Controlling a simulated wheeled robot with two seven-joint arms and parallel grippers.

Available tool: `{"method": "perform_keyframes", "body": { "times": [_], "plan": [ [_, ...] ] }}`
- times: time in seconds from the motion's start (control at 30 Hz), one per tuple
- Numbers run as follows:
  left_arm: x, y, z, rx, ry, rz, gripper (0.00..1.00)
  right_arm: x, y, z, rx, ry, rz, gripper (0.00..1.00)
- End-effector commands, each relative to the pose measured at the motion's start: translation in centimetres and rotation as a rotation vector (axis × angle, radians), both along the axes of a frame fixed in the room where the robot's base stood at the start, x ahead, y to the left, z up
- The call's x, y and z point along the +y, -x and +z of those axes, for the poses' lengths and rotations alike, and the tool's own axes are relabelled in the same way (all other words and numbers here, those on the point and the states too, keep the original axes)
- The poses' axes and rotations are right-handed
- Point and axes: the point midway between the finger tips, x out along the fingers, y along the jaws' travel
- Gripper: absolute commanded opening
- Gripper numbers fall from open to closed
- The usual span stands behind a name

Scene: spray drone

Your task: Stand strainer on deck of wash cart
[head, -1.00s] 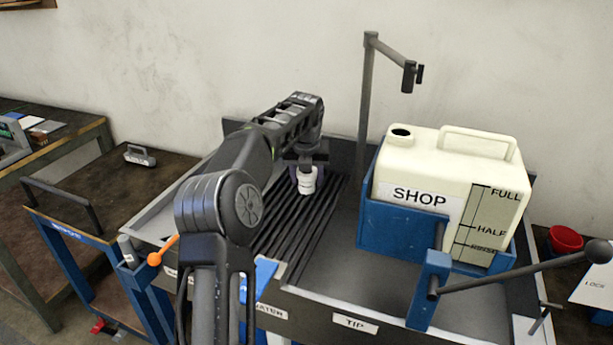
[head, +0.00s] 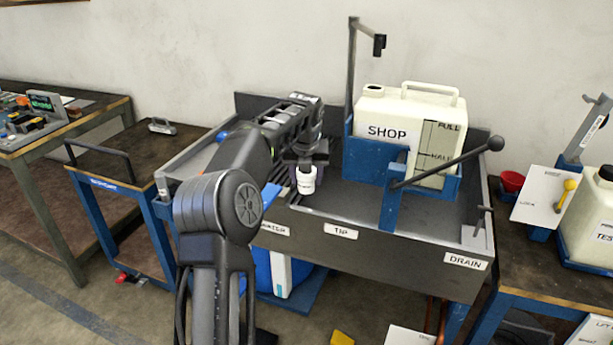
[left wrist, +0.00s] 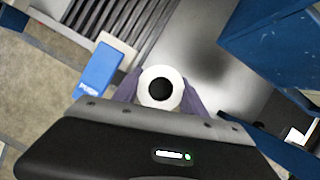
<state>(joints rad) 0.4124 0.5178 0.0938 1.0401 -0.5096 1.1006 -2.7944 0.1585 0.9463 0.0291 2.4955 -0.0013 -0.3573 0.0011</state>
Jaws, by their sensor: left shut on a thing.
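My left gripper (head: 306,164) is shut on the strainer (head: 306,181), a short white round piece that hangs below the fingers. In the left wrist view, the strainer (left wrist: 160,104) is a white ring with a dark hole, between the purple fingers. The wash cart (head: 340,243) is a grey tray with a front wall labelled TIP and DRAIN. The strainer appears above its deck (head: 345,205), near the front wall and clear of the floor. In the left wrist view, the slats (left wrist: 112,18) are at upper left and the plain deck (left wrist: 205,98) at right. My right gripper is out of view.
A cream SHOP tank (head: 390,133) sits in a blue cradle with a lever (head: 450,163) on the cart's right. A post (head: 351,70) rises behind. A blue PUSH piece (left wrist: 96,70) is close left of the gripper. A side bench (head: 535,280) stands right.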

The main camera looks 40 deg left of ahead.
Motion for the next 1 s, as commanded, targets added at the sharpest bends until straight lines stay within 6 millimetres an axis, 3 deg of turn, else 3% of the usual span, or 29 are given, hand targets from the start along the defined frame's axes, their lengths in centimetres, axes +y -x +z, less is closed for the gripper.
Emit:
{"method": "perform_keyframes", "body": {
  "times": [0.43,0.67,0.87,1.0],
  "plan": [
    [-3.3,1.2,-2.4,0.003,0.0,0.233,0.1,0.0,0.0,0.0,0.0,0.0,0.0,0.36],
    [-6.5,2.4,-4.7,0.003,-0.002,0.464,0.1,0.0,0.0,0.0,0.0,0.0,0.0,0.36],
    [-11.6,4.4,-8.7,0.008,-0.006,0.842,0.1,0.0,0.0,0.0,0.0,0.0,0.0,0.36],
    [-16.1,6.3,-12.3,0.007,-0.009,1.202,0.1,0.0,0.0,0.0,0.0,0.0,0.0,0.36]
  ]
}}
